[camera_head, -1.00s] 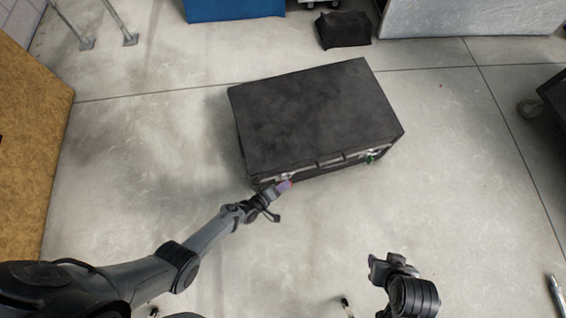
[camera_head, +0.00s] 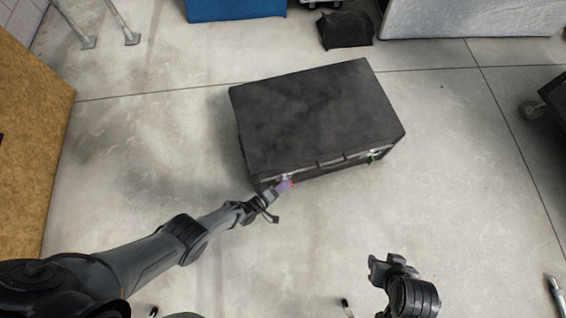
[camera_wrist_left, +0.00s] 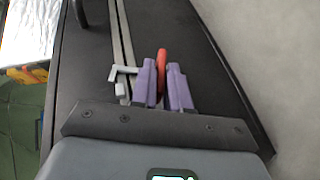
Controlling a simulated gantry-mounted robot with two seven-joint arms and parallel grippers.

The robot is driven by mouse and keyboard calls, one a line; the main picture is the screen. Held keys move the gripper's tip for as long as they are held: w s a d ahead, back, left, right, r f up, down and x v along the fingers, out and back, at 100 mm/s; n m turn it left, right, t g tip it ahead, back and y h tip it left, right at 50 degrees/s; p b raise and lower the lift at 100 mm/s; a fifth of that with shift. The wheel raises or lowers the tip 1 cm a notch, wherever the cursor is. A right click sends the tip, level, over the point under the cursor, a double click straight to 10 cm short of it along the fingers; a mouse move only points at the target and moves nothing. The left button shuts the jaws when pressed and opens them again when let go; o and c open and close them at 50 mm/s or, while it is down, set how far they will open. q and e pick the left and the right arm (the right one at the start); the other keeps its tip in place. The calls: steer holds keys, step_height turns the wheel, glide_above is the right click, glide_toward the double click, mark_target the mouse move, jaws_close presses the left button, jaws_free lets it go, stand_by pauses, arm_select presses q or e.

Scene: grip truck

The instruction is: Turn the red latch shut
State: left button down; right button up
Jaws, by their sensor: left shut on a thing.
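The red latch (camera_wrist_left: 162,66) shows in the left wrist view between the two purple fingers of my left gripper (camera_wrist_left: 163,84), which is shut on it. It is on the front side of a black case (camera_head: 315,112). In the head view my left gripper (camera_head: 284,184) is at the case's front left corner, and a bit of red shows beside its fingertips. A green latch (camera_head: 371,158) is at the right of the case front. My right gripper (camera_head: 384,264) is off to the right, away from the case, and its fingers are too unclear to judge.
A metal clasp (camera_wrist_left: 122,77) is beside the red latch. A dark handle (camera_head: 330,162) is on the middle of the case front. A black bag (camera_head: 345,29) is behind the case.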

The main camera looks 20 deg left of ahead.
arm_select(q)
steer(key=c, duration=1.2)
jaws_free()
steer(key=shift+s+a+r+p, duration=0.15)
steer(key=shift+s+r+p, duration=0.1)
steer(key=shift+s+p, duration=0.1)
steer(key=p+v, duration=0.5)
steer(key=v, duration=0.5)
steer(key=shift+o, duration=0.2)
steer(key=shift+f, duration=0.15)
